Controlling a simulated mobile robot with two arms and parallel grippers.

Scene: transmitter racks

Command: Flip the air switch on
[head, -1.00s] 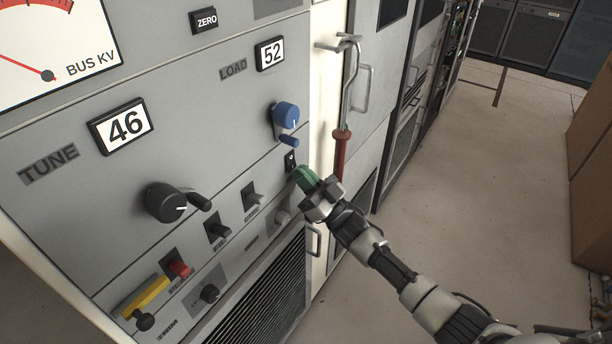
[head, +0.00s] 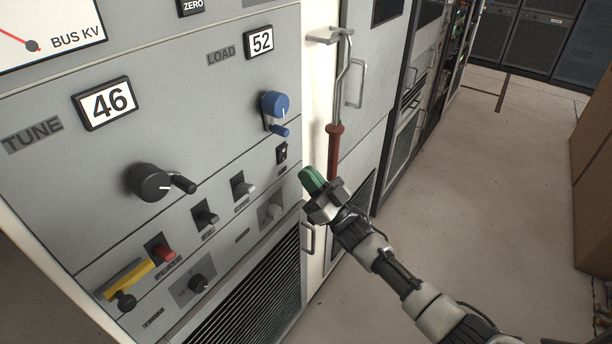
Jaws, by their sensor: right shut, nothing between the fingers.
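My right gripper (head: 312,180), with green fingertips, is shut and empty. It is in front of the right edge of the grey panel (head: 190,100), below the blue knob. A small black switch (head: 282,153) sits on the panel just above and left of the fingertips, with a gap showing in the picture. The small labels are too blurred to tell which switch is the air switch. My left gripper is out of view.
A blue knob (head: 275,105) and a black crank knob (head: 150,182) stick out of the panel. A hook rod with a red handle (head: 334,150) hangs behind my gripper.

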